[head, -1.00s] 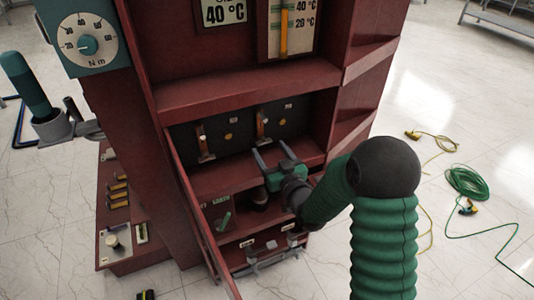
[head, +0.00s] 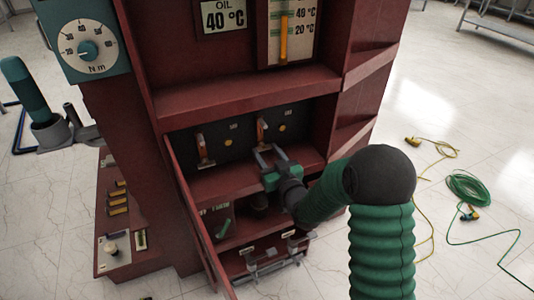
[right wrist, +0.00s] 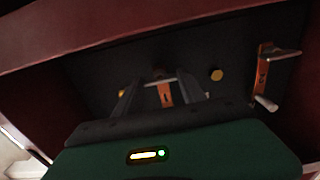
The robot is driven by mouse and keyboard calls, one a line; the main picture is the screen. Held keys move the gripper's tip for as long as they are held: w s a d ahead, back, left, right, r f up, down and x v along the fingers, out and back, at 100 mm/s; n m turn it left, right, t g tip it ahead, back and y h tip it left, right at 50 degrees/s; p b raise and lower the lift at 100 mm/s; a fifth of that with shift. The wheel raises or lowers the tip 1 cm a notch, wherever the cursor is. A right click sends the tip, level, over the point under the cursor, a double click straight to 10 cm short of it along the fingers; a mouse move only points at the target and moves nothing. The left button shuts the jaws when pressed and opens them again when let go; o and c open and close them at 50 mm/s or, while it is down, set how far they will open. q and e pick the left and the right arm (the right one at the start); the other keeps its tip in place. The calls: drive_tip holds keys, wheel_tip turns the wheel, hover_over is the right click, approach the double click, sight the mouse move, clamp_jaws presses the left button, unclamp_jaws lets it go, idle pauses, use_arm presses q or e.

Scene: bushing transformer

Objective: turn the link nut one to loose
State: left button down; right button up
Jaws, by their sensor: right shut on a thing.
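Two orange links with pale metal bars are mounted on the dark back panel of the red cabinet. The left link (head: 203,148) is free. The right link (head: 263,131) is just above my right gripper (head: 270,152). In the right wrist view, the gripper's two grey fingers (right wrist: 165,93) are shut on the link nut at the bar end of one orange link (right wrist: 165,96), and the contact is dim. The other link (right wrist: 265,78) shows to the right there. I cannot tell which nut is number one. My left gripper is not in view.
A torque dial (head: 88,48) marked N m hangs at upper left. A red shelf (head: 245,92) lies above the links. An open red door (head: 195,215) stands at left. A green cable (head: 467,187) lies on the floor at right.

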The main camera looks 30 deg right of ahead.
drive_tip(key=shift+n, duration=0.4)
drive_tip(key=n+b, duration=0.1)
drive_tip(key=n, duration=0.2)
drive_tip(key=shift+f+b, duration=0.15)
drive_tip(key=shift+b, duration=0.25)
drive_tip(key=n+b, duration=0.2)
drive_tip(key=n, duration=0.3)
drive_tip(key=n+b, duration=0.1)
drive_tip(key=n, duration=0.4)
drive_tip(key=shift+a+f+b, duration=0.1)
drive_tip(key=shift+b, duration=0.3)
drive_tip(key=shift+n+b, duration=0.5)
drive_tip(key=shift+n, duration=1.4)
drive_tip(key=shift+f, duration=0.1)
drive_tip(key=o, duration=1.2)
drive_tip(key=shift+c, duration=0.2)
drive_tip(key=shift+o, duration=1)
drive_tip(key=shift+r, duration=0.2)
